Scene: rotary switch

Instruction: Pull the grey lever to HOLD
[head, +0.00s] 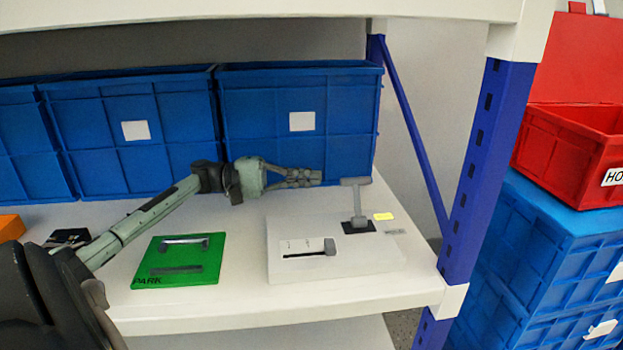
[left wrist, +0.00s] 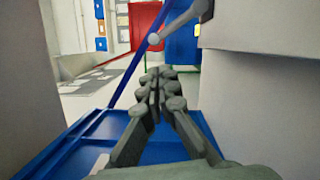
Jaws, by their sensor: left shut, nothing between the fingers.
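The grey lever (head: 357,205) stands upright on a white panel (head: 285,230), with a crossbar on top and a dark base plate. A grey rod with a round end, probably its crossbar (left wrist: 180,24), shows at the top of the left wrist view. My left gripper (head: 318,178) is shut and empty, just left of the crossbar with a small gap between them. Its closed fingers (left wrist: 157,74) also show in the left wrist view. No HOLD label is readable on the panel. My right gripper is not in view.
A slot with a slider (head: 310,249) and a yellow tag (head: 383,216) are on the panel. A green PARK board (head: 180,259) with a handle lies left. Blue crates (head: 300,150) stand behind. A blue shelf post (head: 485,170) rises right; a red bin (head: 570,150) marked "HO" is beyond.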

